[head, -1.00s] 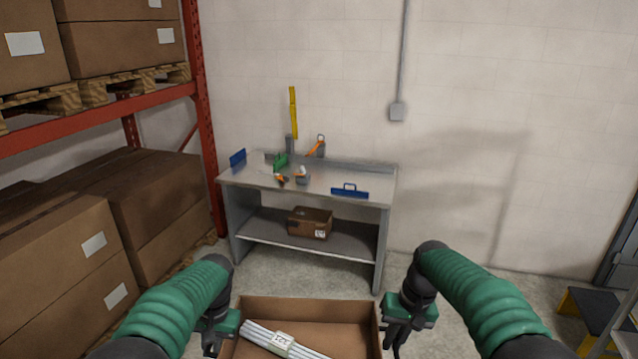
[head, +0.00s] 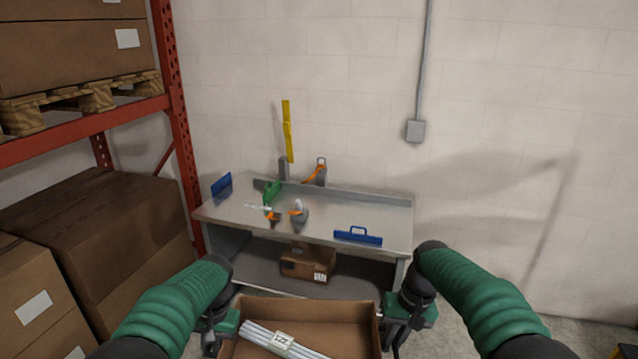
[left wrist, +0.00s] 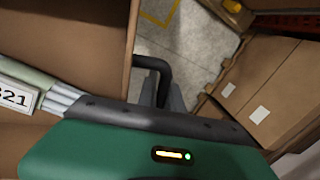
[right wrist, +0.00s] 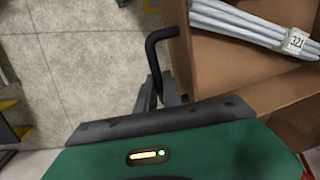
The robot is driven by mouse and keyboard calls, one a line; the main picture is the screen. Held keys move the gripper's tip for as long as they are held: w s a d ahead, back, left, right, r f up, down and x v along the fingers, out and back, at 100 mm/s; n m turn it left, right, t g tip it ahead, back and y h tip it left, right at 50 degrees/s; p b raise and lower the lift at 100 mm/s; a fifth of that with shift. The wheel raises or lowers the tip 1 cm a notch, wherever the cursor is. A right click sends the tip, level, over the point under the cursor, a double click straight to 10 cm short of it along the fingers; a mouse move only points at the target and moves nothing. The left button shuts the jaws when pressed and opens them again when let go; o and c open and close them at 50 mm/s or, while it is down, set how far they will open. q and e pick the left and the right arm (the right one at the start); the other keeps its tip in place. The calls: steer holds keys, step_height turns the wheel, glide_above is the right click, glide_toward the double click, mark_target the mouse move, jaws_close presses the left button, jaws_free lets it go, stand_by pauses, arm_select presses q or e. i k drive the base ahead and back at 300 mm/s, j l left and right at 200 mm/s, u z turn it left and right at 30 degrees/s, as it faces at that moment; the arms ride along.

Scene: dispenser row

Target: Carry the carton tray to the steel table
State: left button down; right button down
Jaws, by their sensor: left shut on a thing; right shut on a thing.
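The carton tray (head: 345,311) is an open brown box at the bottom of the head view, held level between my two grippers. A bundle of pale rods with a white label (head: 280,341) lies in it. My left gripper (head: 222,330) is shut on the tray's left side, and my right gripper (head: 396,325) is shut on its right side. Black bent handles show beside the tray walls in the left wrist view (left wrist: 160,75) and the right wrist view (right wrist: 155,60). The fingertips are mostly hidden. The steel table (head: 380,211) stands ahead against the wall, beyond the tray.
A closed carton (head: 308,262) sits on the lower shelf. A red rack (head: 178,130) with large boxes stands at left.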

mark_target(342, 210)
steer(key=i, duration=3.05)
steer(key=i+z, duration=0.3)
steer(key=i+j+z, duration=0.1)
steer(key=i+z, duration=0.2)
steer(key=k, duration=0.05)
